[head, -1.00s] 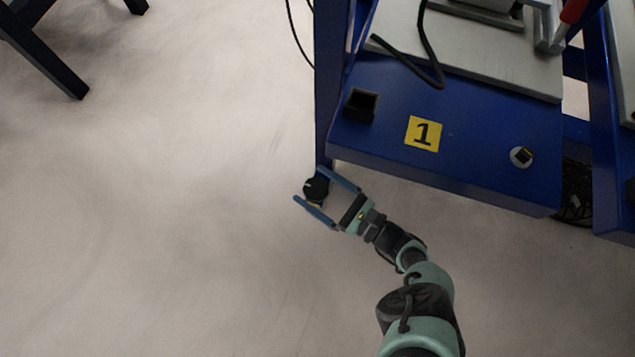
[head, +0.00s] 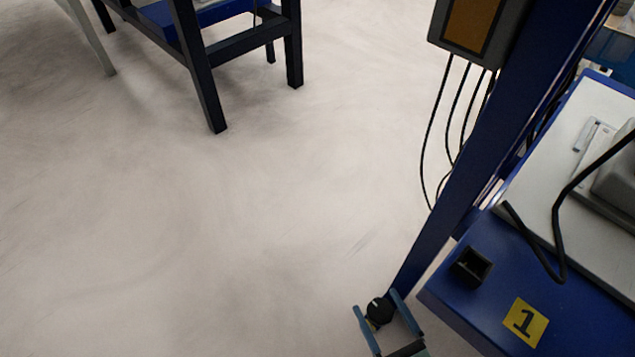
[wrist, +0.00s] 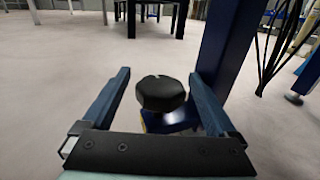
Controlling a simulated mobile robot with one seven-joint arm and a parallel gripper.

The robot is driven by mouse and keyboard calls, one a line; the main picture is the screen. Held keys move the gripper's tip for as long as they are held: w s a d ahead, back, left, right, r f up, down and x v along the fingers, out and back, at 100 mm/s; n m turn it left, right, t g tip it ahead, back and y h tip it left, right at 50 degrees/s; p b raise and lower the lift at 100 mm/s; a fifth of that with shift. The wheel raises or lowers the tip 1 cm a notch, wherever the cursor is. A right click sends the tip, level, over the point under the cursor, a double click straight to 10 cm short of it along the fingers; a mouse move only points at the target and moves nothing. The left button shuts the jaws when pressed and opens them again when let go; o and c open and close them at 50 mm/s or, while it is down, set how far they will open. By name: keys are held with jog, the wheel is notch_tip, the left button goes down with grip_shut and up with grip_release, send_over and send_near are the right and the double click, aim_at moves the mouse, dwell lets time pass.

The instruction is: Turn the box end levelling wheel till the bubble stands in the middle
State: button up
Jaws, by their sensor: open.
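The levelling wheel is a black, scalloped knob (head: 378,311) low beside the foot of the blue post, at the near left corner of the blue bench. It also shows in the wrist view (wrist: 162,93), above a blue base. My gripper (head: 374,301) is open, with one blue finger on each side of the wheel. In the wrist view my gripper (wrist: 160,74) shows a gap between each finger and the wheel, so neither finger seems to touch it. No bubble shows in either current view.
The blue bench (head: 478,302) bears a small black open box (head: 471,267), a yellow label "1" (head: 525,322) and a black cable. The blue post (head: 480,150) carries a grey box (head: 475,25) with hanging cables. Floor to the left is clear; a dark-legged table (head: 240,45) stands farther back.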

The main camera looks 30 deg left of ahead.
jog(key=shift+d+m+t+h, duration=0.15)
jog(key=shift+m+t+h, duration=0.9)
jog(key=shift+h, duration=0.2)
jog(key=shift+d+m+t+h, duration=0.1)
jog(key=shift+m+t+h, duration=0.95)
jog(key=shift+h, duration=0.2)
jog(key=shift+m+t+h, duration=0.7)
jog(key=shift+m+h, duration=0.3)
jog(key=shift+h, duration=0.4)
jog(key=shift+a+m+t+h, duration=0.15)
jog(key=shift+m+t+h, duration=0.35)
jog(key=shift+m+h, duration=1.4)
jog(key=shift+h, duration=1.2)
